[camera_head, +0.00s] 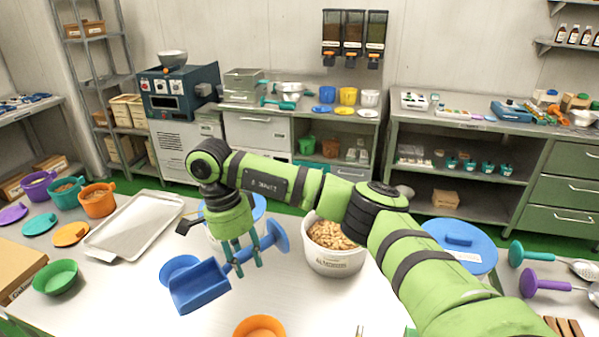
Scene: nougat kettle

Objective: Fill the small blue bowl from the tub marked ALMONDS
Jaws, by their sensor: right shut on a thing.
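My right gripper (247,255) is shut on the handle of a blue scoop (200,287), holding it above the table. The scoop's pan tilts down to the left and no nuts show in it. A white tub (334,262) full of tan nuts stands open just right of the scoop; its front label is too small to read surely. Another white tub with a blue top (259,207) is partly hidden behind my gripper. A round blue piece (178,266) shows behind the scoop; I cannot tell whether it is the small bowl or a lid. My left gripper is out of view.
A metal tray (135,226), a green bowl (55,277) and several colored cups stand at left. An orange bowl (260,327) is at the front edge. A large blue lid (460,240) lies right of the nut tub, near spoons with teal and purple handles.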

